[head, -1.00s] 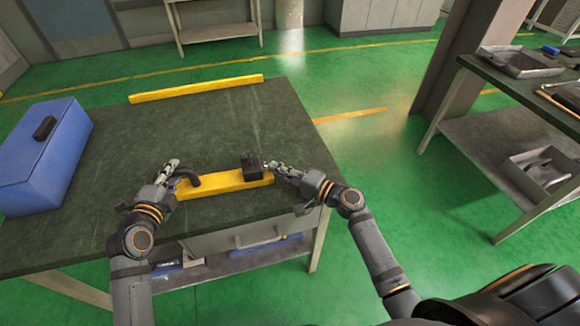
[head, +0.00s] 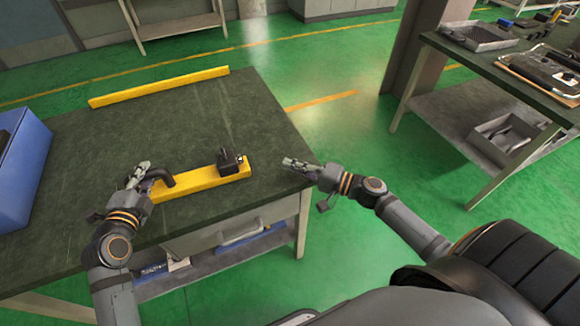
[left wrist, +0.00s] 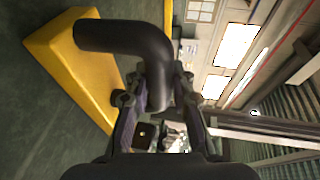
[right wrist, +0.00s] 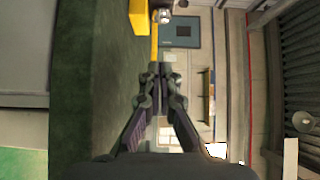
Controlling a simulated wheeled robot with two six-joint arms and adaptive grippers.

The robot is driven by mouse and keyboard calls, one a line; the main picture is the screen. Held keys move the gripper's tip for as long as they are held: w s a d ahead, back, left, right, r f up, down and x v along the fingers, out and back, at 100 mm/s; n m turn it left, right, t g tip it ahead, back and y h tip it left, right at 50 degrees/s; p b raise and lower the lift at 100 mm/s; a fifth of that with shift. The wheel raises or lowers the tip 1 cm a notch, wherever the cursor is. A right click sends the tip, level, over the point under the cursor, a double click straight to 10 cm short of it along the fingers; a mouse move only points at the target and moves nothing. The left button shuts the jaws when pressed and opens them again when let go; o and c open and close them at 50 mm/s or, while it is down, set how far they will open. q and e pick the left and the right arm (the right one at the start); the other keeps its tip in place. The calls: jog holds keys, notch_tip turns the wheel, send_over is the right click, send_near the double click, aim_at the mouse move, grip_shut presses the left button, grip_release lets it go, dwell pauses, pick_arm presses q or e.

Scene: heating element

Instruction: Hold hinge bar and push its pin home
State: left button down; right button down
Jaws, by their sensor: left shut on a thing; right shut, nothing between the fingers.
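The hinge bar (head: 200,183) is a yellow bar lying near the front of the dark bench top. A black bent handle (head: 160,178) rises from its left end; a black block (head: 230,161) with a small metallic pin end (head: 240,158) sits at its right end. My left gripper (head: 139,176) is shut on the bent handle, which also shows between its fingers in the left wrist view (left wrist: 135,42). My right gripper (head: 290,163) is shut and empty, to the right of the block and apart from it. In the right wrist view its fingertips (right wrist: 159,70) meet, with the pin end (right wrist: 163,15) beyond.
A second yellow bar (head: 160,87) lies along the bench's far edge. A blue box (head: 25,175) stands at the bench's left. A side table (head: 480,75) with trays is at the right, across a clear green floor (head: 330,130).

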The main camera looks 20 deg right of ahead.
jog(key=shift+v, duration=0.95)
pick_arm(q)
jog(key=c, duration=1.1)
grip_release()
jog(key=shift+v, duration=6.05)
